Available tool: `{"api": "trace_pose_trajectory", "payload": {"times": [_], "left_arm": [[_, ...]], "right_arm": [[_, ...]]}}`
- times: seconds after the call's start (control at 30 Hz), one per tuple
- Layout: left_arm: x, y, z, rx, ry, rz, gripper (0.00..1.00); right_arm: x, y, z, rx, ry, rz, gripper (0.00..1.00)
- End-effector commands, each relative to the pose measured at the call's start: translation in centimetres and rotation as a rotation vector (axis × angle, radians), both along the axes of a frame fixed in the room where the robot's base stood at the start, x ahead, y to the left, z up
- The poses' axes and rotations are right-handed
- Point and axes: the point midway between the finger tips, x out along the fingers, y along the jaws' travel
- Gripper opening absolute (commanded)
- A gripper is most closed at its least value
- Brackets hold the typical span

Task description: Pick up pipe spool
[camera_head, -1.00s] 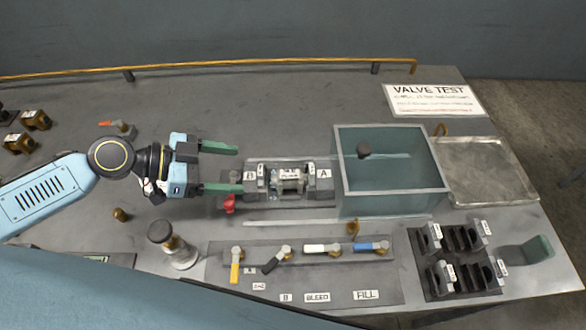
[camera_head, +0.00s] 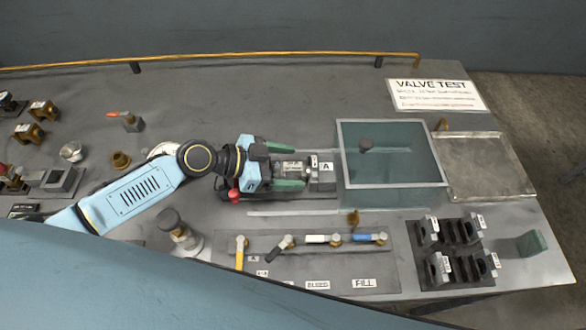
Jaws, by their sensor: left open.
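The pipe spool (camera_head: 289,169) is a short grey metal piece with a pale label, lying in the test fixture (camera_head: 321,183) beside the block marked A. My left gripper (camera_head: 291,167) is open, its two green fingers pointing right. One finger is on the far side of the spool and one on the near side. I cannot tell whether either finger touches it. The gripper body hides the left end of the fixture. My right gripper is out of view; a green piece at the far right (camera_head: 531,243) cannot be clearly identified.
A clear-walled tank (camera_head: 392,184) stands right of the fixture. In front lies a panel (camera_head: 386,277) with several coloured valve levers. A dark slotted rack (camera_head: 456,276) is at the right front. A brass rail (camera_head: 230,57) runs along the back edge.

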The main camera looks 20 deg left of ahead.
Motion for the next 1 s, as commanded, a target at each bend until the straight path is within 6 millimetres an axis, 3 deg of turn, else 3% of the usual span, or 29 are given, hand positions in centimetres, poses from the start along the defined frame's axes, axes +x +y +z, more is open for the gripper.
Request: {"api": "trace_pose_trajectory", "payload": {"times": [0.2, 0.7, 1.0], "left_arm": [[0.02, -0.02, -0.04, 0.000, -0.001, 0.000, 0.74], [-0.06, -0.03, -0.09, 0.000, 0.002, -0.001, 0.08], [-0.05, -0.07, 0.50, -0.002, 0.001, -0.001, 0.08]], "right_arm": [[0.00, 0.00, -0.01, 0.000, 0.000, 0.000, 0.47], [-0.02, -0.06, -0.02, -0.001, 0.002, -0.001, 0.47], [-0.03, -0.10, 0.09, -0.001, 0.002, -0.001, 0.47]]}}
